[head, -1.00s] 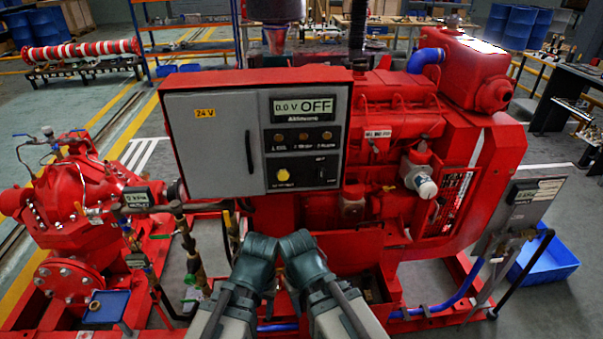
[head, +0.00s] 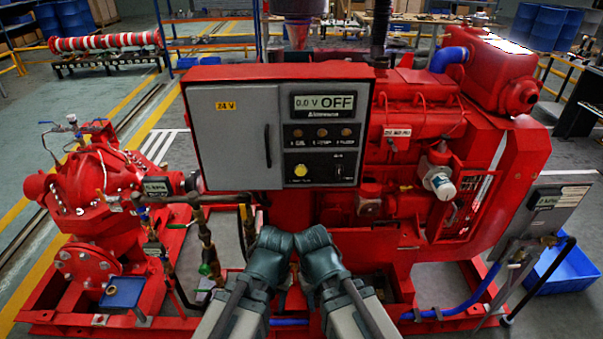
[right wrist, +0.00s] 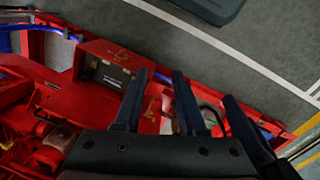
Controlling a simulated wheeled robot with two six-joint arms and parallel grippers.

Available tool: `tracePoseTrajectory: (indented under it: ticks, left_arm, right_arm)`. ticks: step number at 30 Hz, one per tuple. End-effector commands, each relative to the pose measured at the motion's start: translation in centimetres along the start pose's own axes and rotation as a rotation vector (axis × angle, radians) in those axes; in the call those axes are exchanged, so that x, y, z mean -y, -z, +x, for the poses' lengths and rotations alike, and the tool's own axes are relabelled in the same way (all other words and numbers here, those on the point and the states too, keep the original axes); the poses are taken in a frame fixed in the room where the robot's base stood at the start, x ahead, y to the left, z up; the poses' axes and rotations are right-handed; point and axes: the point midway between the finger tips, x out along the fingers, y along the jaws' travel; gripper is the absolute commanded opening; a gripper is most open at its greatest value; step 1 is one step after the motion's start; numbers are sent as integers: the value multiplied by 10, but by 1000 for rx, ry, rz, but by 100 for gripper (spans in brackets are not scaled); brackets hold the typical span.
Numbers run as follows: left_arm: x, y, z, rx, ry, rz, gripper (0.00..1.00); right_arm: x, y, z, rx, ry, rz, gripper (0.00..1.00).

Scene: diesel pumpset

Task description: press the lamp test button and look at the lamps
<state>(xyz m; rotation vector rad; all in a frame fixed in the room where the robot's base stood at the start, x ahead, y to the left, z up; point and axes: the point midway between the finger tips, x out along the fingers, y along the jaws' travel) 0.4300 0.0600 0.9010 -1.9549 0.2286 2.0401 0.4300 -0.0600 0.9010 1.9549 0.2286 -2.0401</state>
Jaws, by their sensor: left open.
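The control box (head: 228,128) stands upright behind and above my grippers. The yellow button (head: 300,170) sits low on its dark lower panel; its label is too small to read. Three small round lamps (head: 321,132) sit in a row above it and look dull amber-brown, with no clear glow. The display (head: 330,103) reads 0.0 V OFF. My left gripper (head: 272,240) is open, below the box and apart from the button. My right gripper (head: 312,238) is beside it; its fingers (right wrist: 158,85) look parted and empty in the right wrist view.
The red engine (head: 420,115) fills the area behind and right of the box. A red pump (head: 88,190) with pipes stands at left. A tilted grey panel (head: 545,210) on a stand and a blue bin (head: 565,268) are at right.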

Motion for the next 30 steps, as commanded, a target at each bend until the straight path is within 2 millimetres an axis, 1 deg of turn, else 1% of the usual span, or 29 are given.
tracePoseTrajectory:
  ticks: [1, 3, 6, 30]
  left_arm:
    - [0, 0, 0, 0, 0, 0, 50]
    - [0, 0, 0, 0, 0, 0, 50]
    - [0, 0, 0, 0, 0, 0, 50]
    - [0, 0, 0, 0, 0, 0, 50]
  right_arm:
    - [0, 0, 0, 0, 0, 0, 28]
    - [0, 0, 0, 0, 0, 0, 16]
    - [0, 0, 0, 0, 0, 0, 0]
    - [0, 0, 0, 0, 0, 0, 0]
